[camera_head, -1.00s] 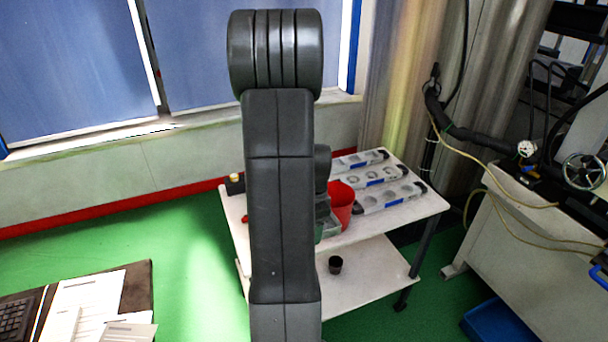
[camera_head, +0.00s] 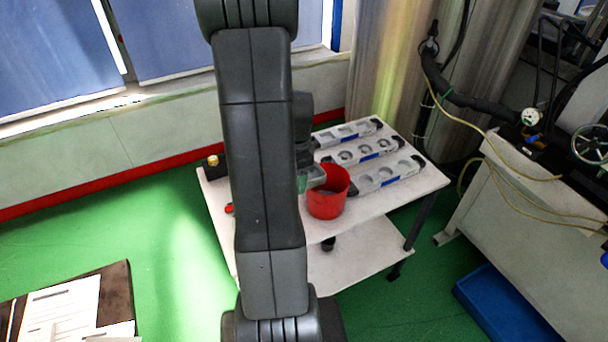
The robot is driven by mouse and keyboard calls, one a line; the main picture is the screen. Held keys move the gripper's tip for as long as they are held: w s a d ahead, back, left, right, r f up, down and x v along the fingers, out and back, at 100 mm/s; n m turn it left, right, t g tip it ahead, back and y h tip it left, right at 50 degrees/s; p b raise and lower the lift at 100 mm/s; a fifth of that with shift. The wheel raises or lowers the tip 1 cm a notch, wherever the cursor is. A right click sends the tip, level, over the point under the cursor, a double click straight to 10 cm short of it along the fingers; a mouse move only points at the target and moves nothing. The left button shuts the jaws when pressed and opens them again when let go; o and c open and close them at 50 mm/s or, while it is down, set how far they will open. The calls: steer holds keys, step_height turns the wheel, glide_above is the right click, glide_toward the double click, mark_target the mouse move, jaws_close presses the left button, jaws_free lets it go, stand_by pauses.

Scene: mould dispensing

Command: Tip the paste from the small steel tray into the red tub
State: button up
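The red tub (camera_head: 328,192) stands on the white trolley's top, open side up, just right of my arm. My arm's dark grey links cover the middle of the view and hide the trolley top behind them. My wrist shows as a dark part at the arm's right edge. Below it, a small grey-green piece (camera_head: 311,178) sits at the tub's left rim, overlapping it in the picture. I cannot tell whether this is the small steel tray or part of my gripper. My gripper's fingers and any paste cannot be made out.
A dark jar with a yellowish top (camera_head: 213,163) stands at the trolley's left. A dark cup (camera_head: 328,243) is on the lower shelf. A blue bin (camera_head: 505,310) lies at right.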

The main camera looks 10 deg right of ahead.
steer(key=shift+d+r+y+p, duration=0.2)
steer(key=shift+r+y+p, duration=0.15)
steer(key=shift+p, duration=0.2)
steer(key=shift+w+d+r+g+y+p, duration=0.3)
steer(key=shift+d+r+y+p, duration=0.15)
steer(key=shift+p, duration=0.35)
steer(key=shift+d+r+y+p, duration=0.15)
steer(key=shift+r+y+p, duration=0.2)
steer(key=shift+p, duration=0.2)
steer(key=shift+r+y, duration=0.2)
steer(key=shift+y, duration=0.35)
steer(key=shift+d, duration=0.1)
steer(key=shift+d+r+g+y, duration=0.25)
steer(key=shift+r+g+y, duration=0.3)
steer(key=shift+y, duration=0.35)
